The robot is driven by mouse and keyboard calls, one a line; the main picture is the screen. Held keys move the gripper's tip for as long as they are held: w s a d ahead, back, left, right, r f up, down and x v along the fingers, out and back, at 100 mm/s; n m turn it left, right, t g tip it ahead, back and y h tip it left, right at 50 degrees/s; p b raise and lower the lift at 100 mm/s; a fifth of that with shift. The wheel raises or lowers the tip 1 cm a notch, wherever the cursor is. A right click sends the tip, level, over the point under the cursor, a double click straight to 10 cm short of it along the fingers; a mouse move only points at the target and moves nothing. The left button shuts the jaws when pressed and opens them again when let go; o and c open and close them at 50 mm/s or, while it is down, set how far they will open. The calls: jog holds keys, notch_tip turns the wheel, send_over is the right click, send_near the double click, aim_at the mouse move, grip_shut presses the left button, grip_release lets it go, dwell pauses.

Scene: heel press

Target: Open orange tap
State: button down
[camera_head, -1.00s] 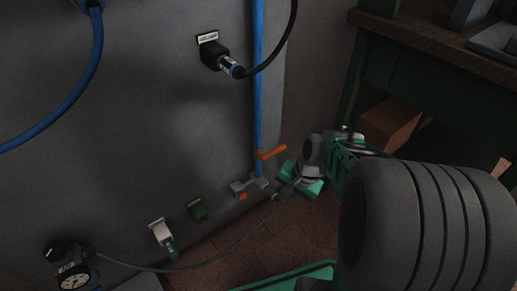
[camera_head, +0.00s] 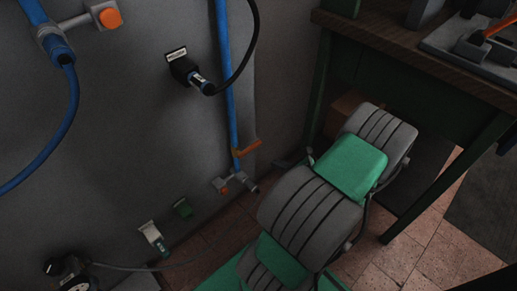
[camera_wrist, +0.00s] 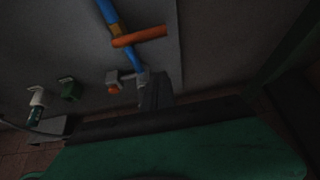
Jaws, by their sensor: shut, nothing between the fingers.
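The orange tap handle (camera_head: 249,147) sits low on the vertical blue pipe (camera_head: 226,75) by the grey wall. It points crosswise from the pipe to the right, and shows in the wrist view (camera_wrist: 140,36) at the top. A metal fitting with an orange knob (camera_head: 224,189) is below it, also in the wrist view (camera_wrist: 115,88). My gripper (camera_wrist: 155,92) shows as dark fingers in the wrist view, shut and empty. The fingers are below the handle in that picture, with a visible gap. In the head view my arm hides most of the gripper.
Another orange knob (camera_head: 110,17) is on a fitting at the upper left, with a blue hose (camera_head: 62,125). A black plug (camera_head: 186,72) and cable are on the wall left of the pipe. A green-legged workbench (camera_head: 440,70) stands at the right. A gauge (camera_head: 75,287) is at the lower left.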

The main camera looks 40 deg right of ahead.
aim_at(250, 149)
jog(key=b+x, duration=0.5)
jog(key=x, duration=0.5)
jog(key=shift+w+a+r, duration=0.1)
jog(key=shift+w+r, duration=0.15)
jog(key=shift+r, duration=0.7)
jog(key=shift+w+a+r, duration=0.1)
jog(key=shift+w+r, duration=0.1)
jog(key=shift+r, duration=0.8)
